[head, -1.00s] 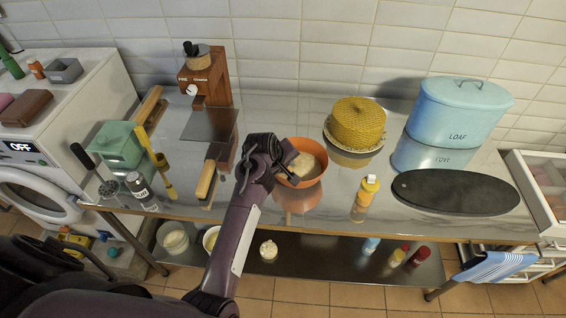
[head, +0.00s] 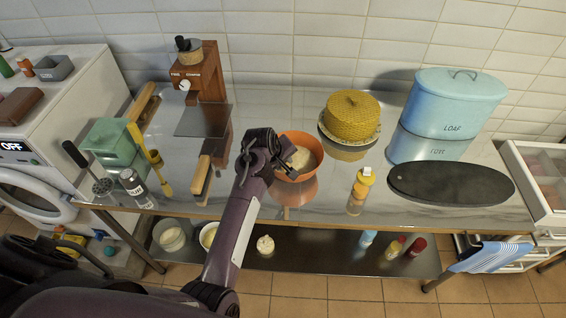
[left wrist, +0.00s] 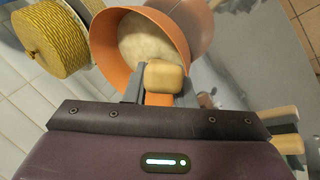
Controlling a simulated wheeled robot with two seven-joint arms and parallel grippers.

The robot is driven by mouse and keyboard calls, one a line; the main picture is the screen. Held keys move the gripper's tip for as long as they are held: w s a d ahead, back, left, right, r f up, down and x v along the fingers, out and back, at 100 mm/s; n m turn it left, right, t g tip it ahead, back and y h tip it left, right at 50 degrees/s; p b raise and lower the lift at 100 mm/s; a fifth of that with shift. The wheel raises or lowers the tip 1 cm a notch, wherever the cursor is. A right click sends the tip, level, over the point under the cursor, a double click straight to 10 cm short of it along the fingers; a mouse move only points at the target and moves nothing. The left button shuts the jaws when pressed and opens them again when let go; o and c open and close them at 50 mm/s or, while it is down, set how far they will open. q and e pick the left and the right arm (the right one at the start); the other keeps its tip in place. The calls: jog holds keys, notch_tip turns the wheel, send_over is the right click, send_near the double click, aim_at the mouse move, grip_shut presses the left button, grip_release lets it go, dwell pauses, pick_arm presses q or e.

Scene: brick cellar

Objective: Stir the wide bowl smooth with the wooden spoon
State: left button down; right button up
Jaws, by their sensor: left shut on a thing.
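The wide orange bowl (head: 313,148) stands on the shiny counter and holds a pale mixture (left wrist: 150,40). My left gripper (head: 279,160) is at the bowl's left side in the head view. In the left wrist view its fingers (left wrist: 161,88) are shut on a tan wooden piece (left wrist: 164,76), which looks like the wooden spoon's handle end. The piece overlaps the bowl's near rim in that view. The rest of the spoon is hidden, so I cannot tell how deep it reaches. My right gripper is not in view.
A yellow woven round box (head: 352,117) stands behind the bowl. A yellow bottle (head: 360,190), dark oval board (head: 450,183) and blue loaf tin (head: 455,102) are to the right. A wooden grinder (head: 208,80) and wooden-handled tool (head: 201,175) are to the left.

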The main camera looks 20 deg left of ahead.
pick_arm(q)
jog(key=shift+w+d+r, duration=0.25)
jog(key=shift+d+r, duration=0.15)
jog(key=shift+d, duration=0.1)
jog(key=shift+w+d+r, duration=0.25)
jog(key=shift+d+r, duration=0.1)
jog(key=shift+d, duration=0.1)
jog(key=shift+s+d+r, duration=0.2)
jog(key=shift+s+r, duration=0.25)
jog(key=shift+r, duration=0.05)
jog(key=shift+s+d+r+p, duration=0.25)
jog(key=shift+s+d+p, duration=0.05)
jog(key=shift+s, duration=0.35)
jog(key=s+d+r, duration=0.1)
jog(key=s+r, duration=0.5)
jog(key=r, duration=0.1)
jog(key=shift+d+r, duration=0.15)
jog(key=shift+d, duration=0.15)
jog(key=shift+r, duration=2)
